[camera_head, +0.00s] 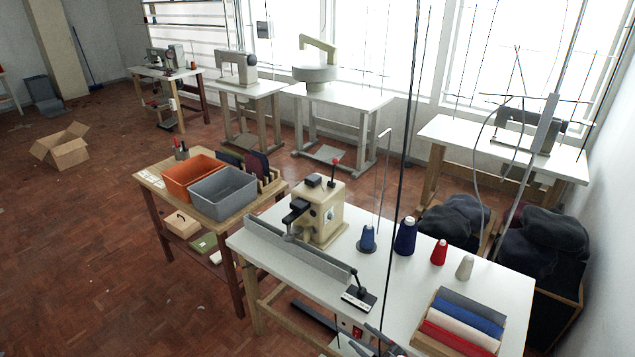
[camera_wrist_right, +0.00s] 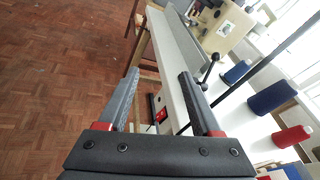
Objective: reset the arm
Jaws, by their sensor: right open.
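My right gripper (camera_head: 360,336) shows at the bottom edge of the head view, at the near front edge of the white buttonhole table (camera_head: 395,270). In the right wrist view its two grey fingers (camera_wrist_right: 158,76) stand apart with nothing between them, so it is open and empty. Through the gap I see the table's edge and part of the floor. My left gripper is not in the head view.
A beige buttonhole machine (camera_head: 320,212) stands behind a long grey rail (camera_head: 295,250) on the table. Thread cones, including a red one (camera_head: 439,252), and a tray of folded cloth (camera_head: 432,335) are to the right. Floor (camera_head: 90,240) at left is mostly clear.

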